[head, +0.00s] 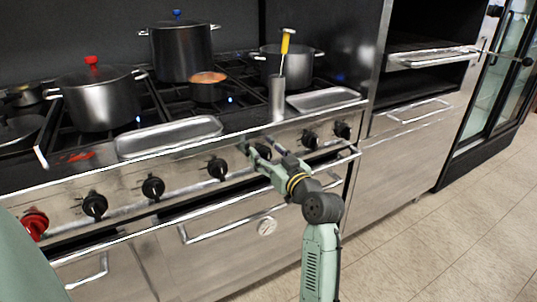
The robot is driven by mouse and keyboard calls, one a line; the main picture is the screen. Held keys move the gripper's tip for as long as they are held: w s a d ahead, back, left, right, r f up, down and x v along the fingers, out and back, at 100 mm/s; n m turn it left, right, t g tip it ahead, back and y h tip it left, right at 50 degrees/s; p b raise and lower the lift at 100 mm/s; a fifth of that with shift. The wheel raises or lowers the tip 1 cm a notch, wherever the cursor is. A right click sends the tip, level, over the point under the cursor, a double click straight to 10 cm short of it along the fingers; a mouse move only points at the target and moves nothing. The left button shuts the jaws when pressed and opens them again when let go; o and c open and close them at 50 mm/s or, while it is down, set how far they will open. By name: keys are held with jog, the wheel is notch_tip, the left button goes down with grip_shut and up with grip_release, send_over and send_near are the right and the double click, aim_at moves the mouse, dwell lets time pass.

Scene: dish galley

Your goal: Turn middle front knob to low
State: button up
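A row of black knobs runs along the steel front panel (125,190) of the stove. Black knobs show at the left (95,204), left of centre (153,187), near the centre (217,167), and at the right (309,138) and far right (342,129). Another black knob (262,150) is partly hidden by my gripper. My gripper (258,157) is at the panel, at or just in front of that knob. Whether it touches the knob, and whether its fingers are open or shut, I cannot tell. Knob markings are too small to read.
A red knob (35,223) is at the panel's left end. A long oven handle (215,205) runs below the knobs, under my gripper. Pots stand on the burners, including one with a red-knobbed lid (100,98). Open floor (430,235) lies to the right.

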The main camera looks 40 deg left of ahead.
jog(key=c, duration=1)
jog(key=shift+c, duration=0.2)
jog(key=shift+b, duration=0.4)
jog(key=n+b, duration=0.1)
jog(key=b, duration=0.1)
jog(key=n+b, duration=0.1)
jog(key=shift+s+f+n+b, duration=0.15)
jog(key=shift+f+n+b, duration=0.15)
jog(key=shift+b, duration=0.1)
jog(key=n+b, duration=0.1)
jog(key=b, duration=0.1)
jog(key=n+b, duration=0.1)
jog(key=n, duration=0.1)
jog(key=shift+s+r+b, duration=0.15)
jog(key=shift+s+b, duration=0.05)
jog(key=shift+b, duration=0.2)
jog(key=shift+n+b, duration=0.45)
jog(key=shift+n, duration=0.05)
jog(key=shift+r, duration=0.15)
